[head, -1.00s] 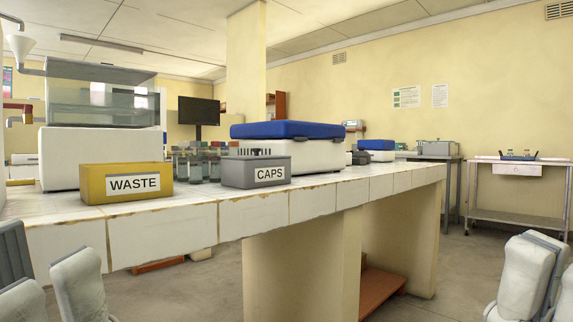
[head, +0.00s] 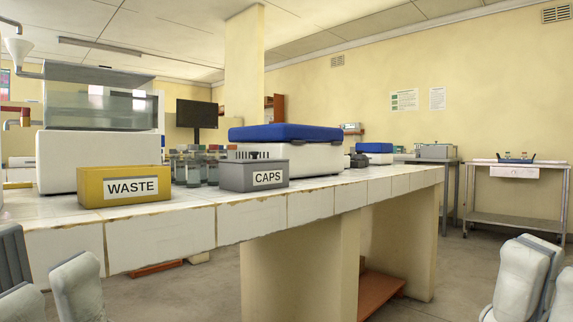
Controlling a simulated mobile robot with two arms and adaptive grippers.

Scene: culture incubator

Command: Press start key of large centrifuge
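The large centrifuge (head: 300,158) appears to be the white box with a blue lid, standing on the tiled bench to the right of the grey CAPS box. Its lid looks shut. I cannot make out a start key on it; the CAPS box stands in front of its lower left part. White and grey parts of my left gripper (head: 45,275) show at the bottom left corner, and similar parts of my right gripper (head: 525,280) show at the bottom right. Both are cut off by the picture edge, well apart from the centrifuge, and I see nothing held.
A yellow WASTE box (head: 124,186) and the grey CAPS box (head: 254,175) stand near the front edge of the bench (head: 165,240). A smaller blue-lidded device (head: 375,149) is farther back. A metal cart (head: 513,200) stands at the right. Open floor lies right of the bench.

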